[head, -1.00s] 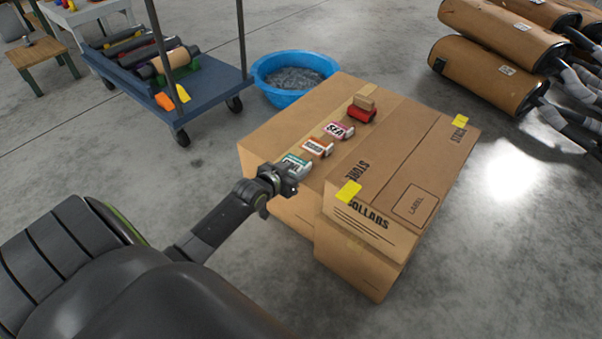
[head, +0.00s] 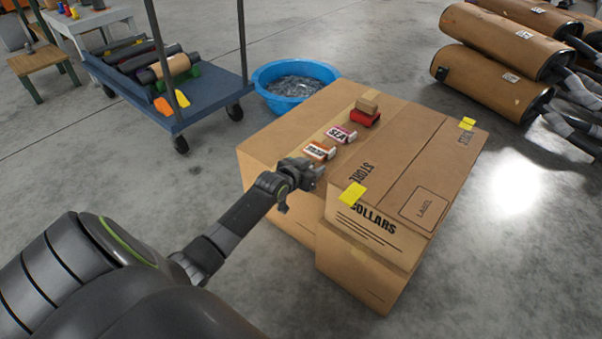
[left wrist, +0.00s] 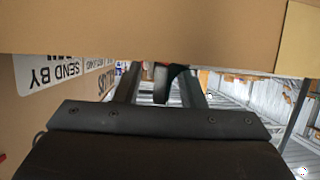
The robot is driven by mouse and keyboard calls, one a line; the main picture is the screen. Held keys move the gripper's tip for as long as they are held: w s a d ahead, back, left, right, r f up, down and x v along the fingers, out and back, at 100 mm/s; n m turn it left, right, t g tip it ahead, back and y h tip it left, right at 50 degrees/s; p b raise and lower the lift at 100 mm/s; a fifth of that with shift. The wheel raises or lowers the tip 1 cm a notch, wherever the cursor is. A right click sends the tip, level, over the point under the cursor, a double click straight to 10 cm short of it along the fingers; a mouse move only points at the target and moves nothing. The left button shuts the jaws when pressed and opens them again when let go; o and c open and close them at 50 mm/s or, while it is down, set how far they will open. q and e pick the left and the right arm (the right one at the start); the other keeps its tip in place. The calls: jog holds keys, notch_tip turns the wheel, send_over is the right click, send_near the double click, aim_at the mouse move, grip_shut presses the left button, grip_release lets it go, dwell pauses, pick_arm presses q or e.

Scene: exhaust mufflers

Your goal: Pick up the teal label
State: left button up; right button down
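My left gripper (head: 308,173) is over the near left part of the cardboard box top, beside the upper box. No teal label shows in the head view now; the gripper covers the spot where it lay. In the left wrist view the two fingers (left wrist: 162,88) stand apart. A dark curved shape and a bit of red and white show in the gap, but nothing teal. An orange-and-white label (head: 319,151) lies just beyond the gripper, with a pink-and-white label (head: 341,134) behind it. My right gripper is not in view.
A red block (head: 364,117) with a brown one on it stands at the back of the row. The upper carton (head: 400,190) rises to the right of the gripper. A blue tub (head: 270,99) and a cart (head: 205,101) stand behind.

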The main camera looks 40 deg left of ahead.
pick_arm(q)
grip_shut()
dwell(0.3)
